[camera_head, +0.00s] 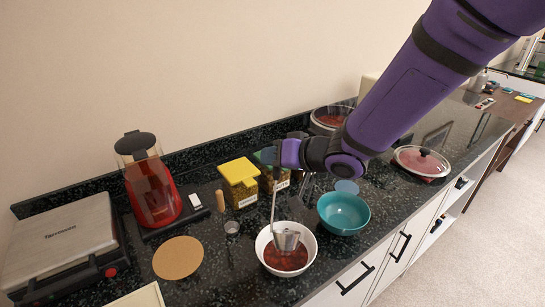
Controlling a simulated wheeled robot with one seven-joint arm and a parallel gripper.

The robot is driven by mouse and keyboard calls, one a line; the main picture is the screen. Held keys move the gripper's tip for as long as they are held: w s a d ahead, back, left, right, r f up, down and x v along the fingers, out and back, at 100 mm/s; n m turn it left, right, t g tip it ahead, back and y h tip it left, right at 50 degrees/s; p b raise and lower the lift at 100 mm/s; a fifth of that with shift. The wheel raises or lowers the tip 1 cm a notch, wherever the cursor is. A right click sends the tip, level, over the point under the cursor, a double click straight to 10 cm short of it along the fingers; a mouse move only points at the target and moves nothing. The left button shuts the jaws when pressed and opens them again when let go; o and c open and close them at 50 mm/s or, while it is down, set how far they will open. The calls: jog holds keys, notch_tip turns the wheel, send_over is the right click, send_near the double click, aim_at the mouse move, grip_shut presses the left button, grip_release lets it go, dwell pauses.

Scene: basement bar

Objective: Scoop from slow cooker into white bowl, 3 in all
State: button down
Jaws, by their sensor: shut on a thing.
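My gripper (281,154) is shut on the handle of a metal ladle (286,238). The ladle hangs down with its cup at the white bowl (306,228), which stands near the counter's front edge. Chunky dark red food (286,258) lies in the bowl. I cannot tell whether the ladle's cup touches it or what the cup holds. The slow cooker (319,130) stands at the back, partly hidden by my arm, with red food showing in it. A glass lid (422,160) lies on the counter to the right.
A teal bowl (343,214) stands close right of the white bowl. A round cork mat (178,257) lies to the left. The counter's front edge is close to the bowls.

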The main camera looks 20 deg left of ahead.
jog(key=w+f+m+g+h, duration=0.1)
jog(key=w+f+m+g, duration=0.2)
jog(key=f, duration=0.4)
jog(key=w+a+f+m+g+h, duration=0.1)
jog(key=w+f+m+g, duration=0.1)
jog(key=w+f+g, duration=0.2)
jog(key=shift+f+m, duration=0.4)
jog(key=shift+f, duration=1.5)
jog(key=shift+a, duration=0.1)
